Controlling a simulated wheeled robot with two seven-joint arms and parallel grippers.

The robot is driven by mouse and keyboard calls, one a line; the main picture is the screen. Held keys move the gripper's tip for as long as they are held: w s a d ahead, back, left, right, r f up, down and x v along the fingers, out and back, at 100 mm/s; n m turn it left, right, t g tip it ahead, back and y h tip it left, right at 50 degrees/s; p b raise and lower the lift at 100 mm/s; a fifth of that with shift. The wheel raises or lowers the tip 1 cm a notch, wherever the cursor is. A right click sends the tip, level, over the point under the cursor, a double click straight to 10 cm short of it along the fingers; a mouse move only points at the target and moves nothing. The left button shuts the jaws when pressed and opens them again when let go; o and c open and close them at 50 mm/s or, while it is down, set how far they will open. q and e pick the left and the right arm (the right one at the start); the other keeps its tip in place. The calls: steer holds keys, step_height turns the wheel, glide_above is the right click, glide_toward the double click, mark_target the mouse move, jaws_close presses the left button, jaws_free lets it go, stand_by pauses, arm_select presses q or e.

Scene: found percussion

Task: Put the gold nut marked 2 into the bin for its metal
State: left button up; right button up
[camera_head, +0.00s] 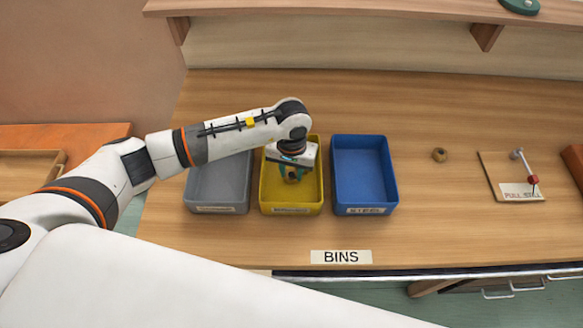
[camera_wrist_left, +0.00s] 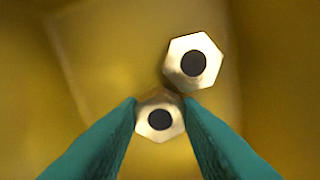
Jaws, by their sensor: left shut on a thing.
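My left gripper (camera_head: 292,177) reaches down into the yellow bin (camera_head: 263,199). It is shut on a gold hexagonal nut (camera_wrist_left: 160,119), which shows between the green fingertips in the left wrist view. A second gold nut (camera_wrist_left: 194,61) lies in the same bin, just beyond the held one and very close to it. No number shows on either nut in this view. The yellow bin's front label is too small to read. A small brownish-gold nut-like piece (camera_head: 439,155) sits on the table to the right of the bins. My right gripper is not in view.
A grey bin (camera_head: 217,186) stands left of the yellow one, and an empty blue bin (camera_head: 360,175) labelled STEEL stands to its right. A board (camera_head: 497,170) with a small lever and a sign lies at the right. A shelf (camera_head: 370,10) runs along the back.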

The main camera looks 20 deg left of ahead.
mark_target(292, 173)
arm_select(q)
steer(key=shift+f, duration=0.1)
steer(key=o, duration=1)
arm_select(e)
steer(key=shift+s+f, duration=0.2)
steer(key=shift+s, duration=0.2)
arm_select(q)
steer(key=shift+o, duration=0.2)
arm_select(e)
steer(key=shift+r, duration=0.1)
arm_select(q)
steer(key=shift+r, duration=0.25)
step_height(292, 173, up, 12)
steer(key=b, duration=0.4)
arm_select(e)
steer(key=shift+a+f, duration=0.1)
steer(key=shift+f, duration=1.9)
arm_select(q)
steer(key=shift+f, duration=0.15)
